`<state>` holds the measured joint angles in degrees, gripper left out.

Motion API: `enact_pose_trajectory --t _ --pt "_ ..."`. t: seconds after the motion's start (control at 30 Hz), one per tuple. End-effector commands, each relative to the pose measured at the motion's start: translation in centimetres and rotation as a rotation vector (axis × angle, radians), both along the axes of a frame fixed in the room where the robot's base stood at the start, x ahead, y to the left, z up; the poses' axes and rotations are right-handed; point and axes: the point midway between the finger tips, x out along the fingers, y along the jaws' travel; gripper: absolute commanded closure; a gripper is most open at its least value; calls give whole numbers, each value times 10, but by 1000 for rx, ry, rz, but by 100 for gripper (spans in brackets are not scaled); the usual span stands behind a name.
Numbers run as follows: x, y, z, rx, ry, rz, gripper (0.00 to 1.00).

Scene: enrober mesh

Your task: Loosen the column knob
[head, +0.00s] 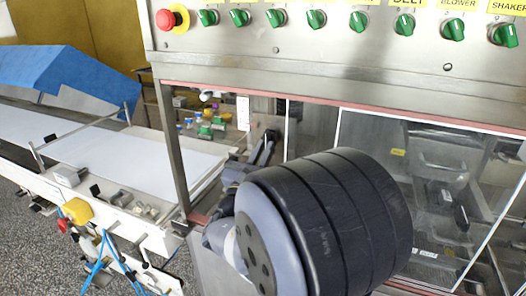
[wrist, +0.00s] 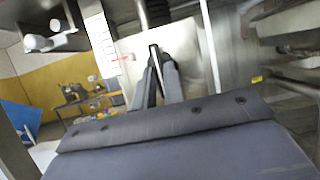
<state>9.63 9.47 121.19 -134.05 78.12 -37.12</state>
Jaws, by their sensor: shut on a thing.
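My gripper (head: 266,146) is inside the machine's opening, left of centre in the head view. In the wrist view my gripper (wrist: 158,66) has its two fingers close together, shut on a thin dark piece, the column knob (wrist: 155,56), in front of a pale plate. The fingers hide most of the knob, and I cannot tell how far it is turned. In the head view my own dark, round arm link covers the area below and right of the gripper.
A white printed strip (wrist: 102,46) hangs left of the fingers; it also shows in the head view (head: 243,113). The steel panel above carries a red button (head: 166,20) and several green switches. A clear guard (head: 425,185) stands at right. A white conveyor (head: 125,165) is at left.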

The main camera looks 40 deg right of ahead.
Motion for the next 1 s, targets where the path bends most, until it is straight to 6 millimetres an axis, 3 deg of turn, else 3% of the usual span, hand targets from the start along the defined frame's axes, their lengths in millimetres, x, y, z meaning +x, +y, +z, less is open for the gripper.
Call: enact_pose_trajectory --t 0.13,0.17,0.43,0.77,1.0 --pt "0 0 0 -1 0 0 100" --pt "0 0 0 -1 0 0 88" --pt "0 0 0 -1 -1 0 67" --pt "-2 5 -3 0 0 2 67" --pt "-18 33 -17 0 -2 7 67"
